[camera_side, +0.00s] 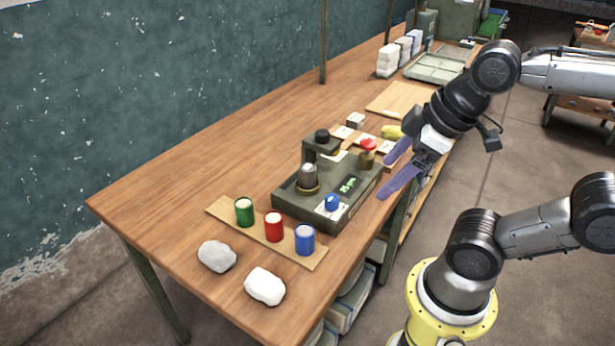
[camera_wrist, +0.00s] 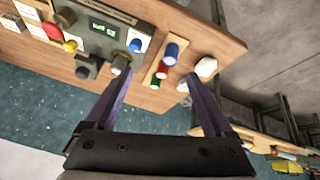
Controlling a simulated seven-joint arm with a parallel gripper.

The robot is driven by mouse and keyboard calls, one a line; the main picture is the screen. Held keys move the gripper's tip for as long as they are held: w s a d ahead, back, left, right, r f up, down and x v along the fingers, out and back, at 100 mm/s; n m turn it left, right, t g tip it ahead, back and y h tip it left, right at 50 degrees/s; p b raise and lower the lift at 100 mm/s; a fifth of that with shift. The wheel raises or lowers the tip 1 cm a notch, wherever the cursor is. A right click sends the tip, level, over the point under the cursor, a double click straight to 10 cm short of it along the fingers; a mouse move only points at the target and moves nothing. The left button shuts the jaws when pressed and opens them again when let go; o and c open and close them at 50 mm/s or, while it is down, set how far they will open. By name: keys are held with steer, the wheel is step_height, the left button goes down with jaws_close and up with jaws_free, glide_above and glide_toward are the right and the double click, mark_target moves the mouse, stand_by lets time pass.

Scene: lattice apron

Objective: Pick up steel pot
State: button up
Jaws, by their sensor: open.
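A small steel pot (camera_side: 308,176) with a brassy base stands upright on the green device (camera_side: 348,212), at its near left part. What looks like the same pot (camera_wrist: 121,63) shows in the wrist view, just beyond the left finger's tip. My gripper (camera_side: 384,181) has two purple fingers spread apart with nothing between them. It is above and to the right of the device in the side view, apart from the pot. Both fingers also show in the wrist view (camera_wrist: 157,80).
The device carries a blue knob (camera_side: 332,202), a black-topped post (camera_side: 322,137) and a red knob (camera_side: 368,146). Green (camera_side: 244,212), red (camera_side: 274,226) and blue (camera_side: 305,240) cans stand on a wooden strip. Two white lumps (camera_side: 217,256) lie nearby. The table's left side is clear.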

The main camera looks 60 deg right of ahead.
steer(key=w+r+n+g, duration=0.1)
steer(key=w+r+n, duration=0.4)
steer(key=n, duration=0.2)
steer(key=n+g, duration=0.5)
steer(key=n, duration=0.1)
glide_above(307, 166)
step_height(307, 166, down, 6)
steer(key=f, duration=0.1)
step_height(307, 166, down, 8)
steer(key=shift+w+f, duration=0.1)
steer(key=shift+w, duration=0.05)
steer(key=shift+s+f, duration=0.15)
steer(key=shift+f, duration=1.15)
steer(key=shift+s+f, duration=0.1)
steer(key=shift+f, duration=1.15)
jaws_close()
